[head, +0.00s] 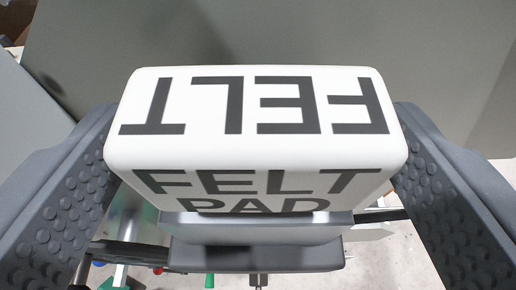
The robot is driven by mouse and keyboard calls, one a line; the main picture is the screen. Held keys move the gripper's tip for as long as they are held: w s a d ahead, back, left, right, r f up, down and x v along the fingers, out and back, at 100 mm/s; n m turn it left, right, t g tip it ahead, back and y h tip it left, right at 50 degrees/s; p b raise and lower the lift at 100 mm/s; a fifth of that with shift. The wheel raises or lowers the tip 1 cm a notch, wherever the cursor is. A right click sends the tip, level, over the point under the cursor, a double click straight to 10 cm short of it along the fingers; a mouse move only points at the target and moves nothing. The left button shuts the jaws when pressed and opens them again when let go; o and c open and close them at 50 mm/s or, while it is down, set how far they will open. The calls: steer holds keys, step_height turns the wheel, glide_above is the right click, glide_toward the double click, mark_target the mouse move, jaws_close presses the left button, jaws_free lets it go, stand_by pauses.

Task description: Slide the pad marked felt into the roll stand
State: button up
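A white block-shaped pad (255,149) fills the middle of the head view. It is marked FELT upside down on its upper face and FELT PAD on the face below. My gripper (256,165) has one dark, studded finger on each side of the pad. Both fingers reach the pad's sides and appear to press on it. The far side of the pad is hidden. I cannot make out the roll stand for certain.
A dark grey bar (256,258) lies below the pad, and I cannot tell if they touch. A large grey panel (270,30) spans the top. A pale floor shows at the bottom, with small green and red items (209,280) near the lower left.

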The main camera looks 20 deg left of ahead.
steer(key=b+v, duration=0.1)
steer(key=v, duration=1.2)
steer(key=shift+s+d, duration=0.2)
steer(key=shift+s, duration=0.1)
steer(key=shift+w, duration=0.1)
